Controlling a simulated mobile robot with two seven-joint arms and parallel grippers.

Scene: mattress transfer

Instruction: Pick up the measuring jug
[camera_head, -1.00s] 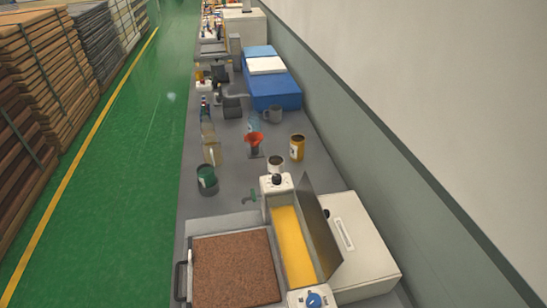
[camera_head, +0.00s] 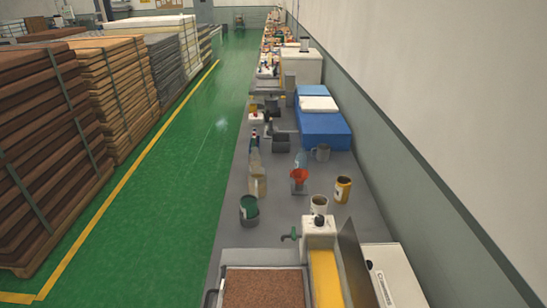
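A grey jug-like vessel with a side handle (camera_head: 321,153) stands upright on the grey workbench (camera_head: 280,215), in front of the blue box. It is the likeliest measuring jug, but it is too small for me to make out any markings. A clear bluish vessel (camera_head: 301,157) stands just left of it, behind a red funnel-like piece (camera_head: 299,175) that partly hides it. Neither of my grippers shows in the head view.
A yellow-and-white can (camera_head: 342,189), a pale cup (camera_head: 319,206), a green-and-grey can (camera_head: 249,209) and a beige bottle (camera_head: 258,184) stand nearby. A blue box (camera_head: 325,132) lies behind. A machine with a yellow channel (camera_head: 325,275) fills the near end. Green floor (camera_head: 165,210) is clear on the left.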

